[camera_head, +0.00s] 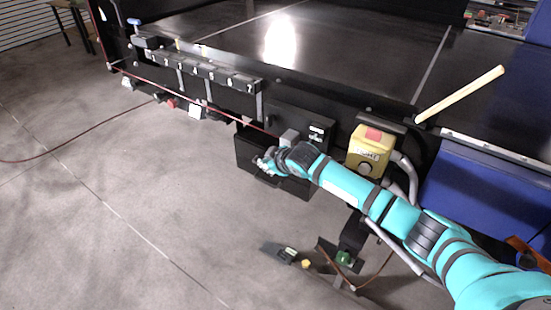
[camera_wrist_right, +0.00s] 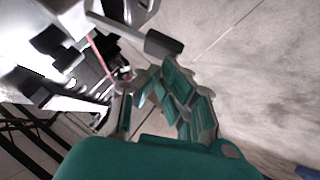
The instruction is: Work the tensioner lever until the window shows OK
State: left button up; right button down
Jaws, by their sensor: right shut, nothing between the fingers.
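My right arm reaches in from the lower right of the head view. Its gripper (camera_head: 266,163) is shut and empty in front of a black box below the conveyor's side. In the right wrist view the gripper (camera_wrist_right: 150,80) has its fingers curled together. A dark grey paddle-like part (camera_wrist_right: 163,44) on a pale bracket shows just past the fingers; I cannot tell whether they touch. A dark panel (camera_head: 313,123) with small white labels is behind the wrist; no OK reading is legible. I cannot tell which part is the tensioner lever. My left gripper is not in view.
A pale bar (camera_head: 460,95) slants up from the conveyor's near edge. A yellow box with a red button (camera_head: 373,134) stands right of the panel. A numbered strip (camera_head: 205,72) runs along the conveyor (camera_head: 330,45). Blue panels (camera_head: 480,190) are at right. The floor at left is mostly clear.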

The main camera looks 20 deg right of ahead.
pick_arm(q)
jog(key=b, duration=0.1)
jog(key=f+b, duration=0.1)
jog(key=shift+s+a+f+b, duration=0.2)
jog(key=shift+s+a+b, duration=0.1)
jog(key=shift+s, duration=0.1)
pick_arm(e)
jog(key=a+v, duration=0.2)
jog(key=v, duration=0.9)
jog(key=shift+s+d, duration=0.2)
jog(key=shift+d, duration=0.05)
jog(key=shift+w+d, duration=0.1)
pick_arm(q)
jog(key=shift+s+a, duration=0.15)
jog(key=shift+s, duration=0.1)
pick_arm(e)
jog(key=shift+r, duration=0.1)
